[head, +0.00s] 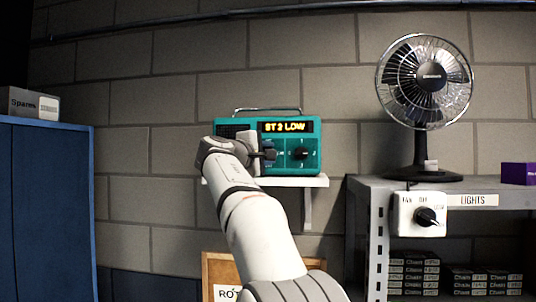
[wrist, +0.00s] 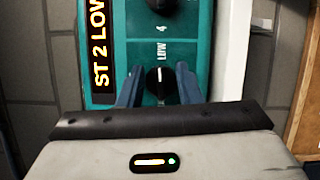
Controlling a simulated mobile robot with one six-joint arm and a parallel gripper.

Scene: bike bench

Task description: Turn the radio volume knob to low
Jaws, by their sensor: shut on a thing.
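The teal radio (head: 313,166) stands on a small white wall shelf. Its display (head: 284,127) reads "ST 2 LOW". My gripper (head: 269,154) is at the left part of the radio's front and mostly hides the knob there. In the wrist view, my gripper's fingers (wrist: 158,88) are shut on a dark knob (wrist: 159,76), one finger on each side. The knob's white pointer line faces the printed word "LOW". A second dark knob (head: 301,153) sits to the right on the radio's front, clear of the fingers.
A white shelf (head: 312,182) is under the radio. A fan (head: 425,80) stands on a grey metal rack at right, with a white switch box (head: 421,214) on the rack's front. A blue cabinet (head: 45,210) is at left. A wooden-framed board (head: 212,270) is below.

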